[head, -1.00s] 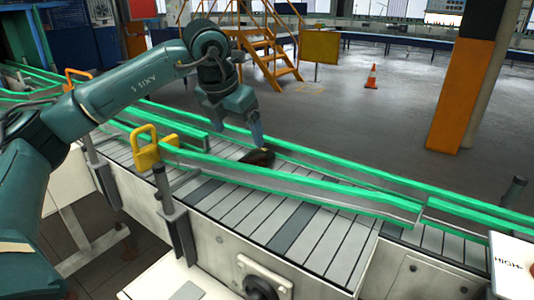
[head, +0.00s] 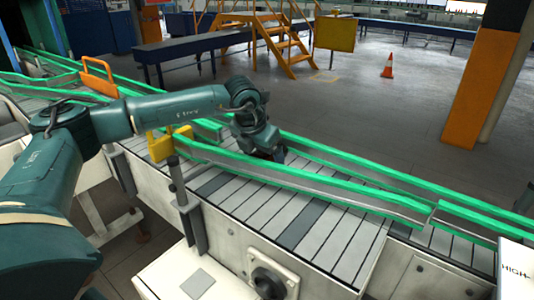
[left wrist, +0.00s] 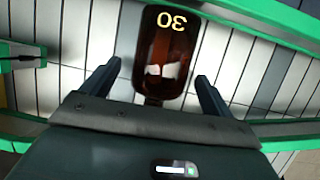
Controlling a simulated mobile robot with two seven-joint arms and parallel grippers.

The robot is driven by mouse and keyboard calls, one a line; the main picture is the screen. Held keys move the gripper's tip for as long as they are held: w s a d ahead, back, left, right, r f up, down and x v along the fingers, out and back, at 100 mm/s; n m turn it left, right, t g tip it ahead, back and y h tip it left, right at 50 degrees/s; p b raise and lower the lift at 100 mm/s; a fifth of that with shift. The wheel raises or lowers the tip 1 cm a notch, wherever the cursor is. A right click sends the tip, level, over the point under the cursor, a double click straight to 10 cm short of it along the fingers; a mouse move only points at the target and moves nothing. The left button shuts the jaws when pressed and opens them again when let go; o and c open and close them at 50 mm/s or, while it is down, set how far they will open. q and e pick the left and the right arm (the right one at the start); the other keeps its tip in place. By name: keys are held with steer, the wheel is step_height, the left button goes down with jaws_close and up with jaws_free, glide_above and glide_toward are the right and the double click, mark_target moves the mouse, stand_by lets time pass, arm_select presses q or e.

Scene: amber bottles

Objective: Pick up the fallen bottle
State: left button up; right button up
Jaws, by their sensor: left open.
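The amber bottle (left wrist: 165,48) lies on its side on the conveyor in the left wrist view. It is dark brown with a yellow "30" that appears upside down, and its narrow neck points toward my gripper's palm. My left gripper (left wrist: 157,72) is open, with one finger on each side of the bottle's lower part and visible gaps between. In the head view my left gripper (head: 268,148) is low over the conveyor between the green rails, and I cannot make out the bottle behind it. My right gripper is not in view.
The slatted conveyor (head: 262,206) has green guide rails (head: 330,183) along both sides, close to my gripper. A yellow bracket (head: 160,146) stands at the near rail. A grey machine housing with a black knob (head: 268,284) is in front. The conveyor to the right is clear.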

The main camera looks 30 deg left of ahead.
arm_select(q)
steer(key=shift+w+f, duration=0.15)
steer(key=shift+f, duration=0.25)
steer(key=shift+c, duration=0.2)
steer(key=c, duration=1.1)
steer(key=shift+r, duration=0.1)
